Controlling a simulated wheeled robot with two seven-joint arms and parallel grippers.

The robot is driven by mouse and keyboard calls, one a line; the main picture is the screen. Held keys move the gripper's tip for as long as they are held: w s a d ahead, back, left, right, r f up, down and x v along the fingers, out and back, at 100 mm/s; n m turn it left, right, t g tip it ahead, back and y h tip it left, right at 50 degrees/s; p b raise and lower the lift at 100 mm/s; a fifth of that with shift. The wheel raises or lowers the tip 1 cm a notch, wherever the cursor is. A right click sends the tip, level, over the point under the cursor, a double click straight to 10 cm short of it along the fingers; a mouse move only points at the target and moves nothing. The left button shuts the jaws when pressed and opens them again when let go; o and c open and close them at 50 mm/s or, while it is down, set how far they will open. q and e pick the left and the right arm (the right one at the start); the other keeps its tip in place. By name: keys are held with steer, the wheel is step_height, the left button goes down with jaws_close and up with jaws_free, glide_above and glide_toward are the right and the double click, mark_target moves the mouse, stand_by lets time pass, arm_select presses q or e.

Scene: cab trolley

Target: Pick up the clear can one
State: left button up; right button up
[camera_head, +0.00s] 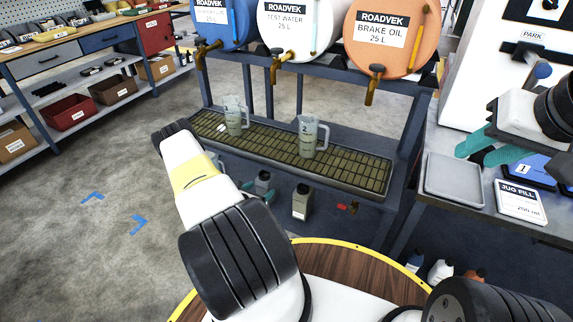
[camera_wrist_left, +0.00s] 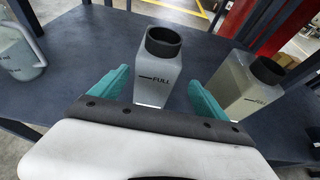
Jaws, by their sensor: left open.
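A pale grey, translucent can (camera_wrist_left: 158,75) with a dark round mouth and a FULL mark stands upright between the teal fingers of my left gripper (camera_wrist_left: 160,82). I see no gap-closing contact on either side. The can also shows in the head view (camera_head: 263,181), low under the drip rack beside my left gripper (camera_head: 258,189). My left gripper is open. A second, yellower can (camera_wrist_left: 247,92) with a FULL mark stands to its right, also seen in the head view (camera_head: 302,202). No number is readable on either can. My right gripper (camera_head: 487,150) is at the right, above the bench.
A clear handled vessel (camera_wrist_left: 18,50) stands left of the cans. Two jugs (camera_head: 233,117) (camera_head: 312,138) stand on the slatted drip tray (camera_head: 355,175) above. Rack legs and the tray surround the low shelf. A grey tray (camera_head: 454,174) lies on the right bench.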

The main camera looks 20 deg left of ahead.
arm_select(q)
steer(key=x, duration=0.8)
steer(key=shift+w+a+r, duration=0.1)
steer(key=shift+a+r, duration=0.1)
steer(key=shift+a, duration=0.1)
jaws_close()
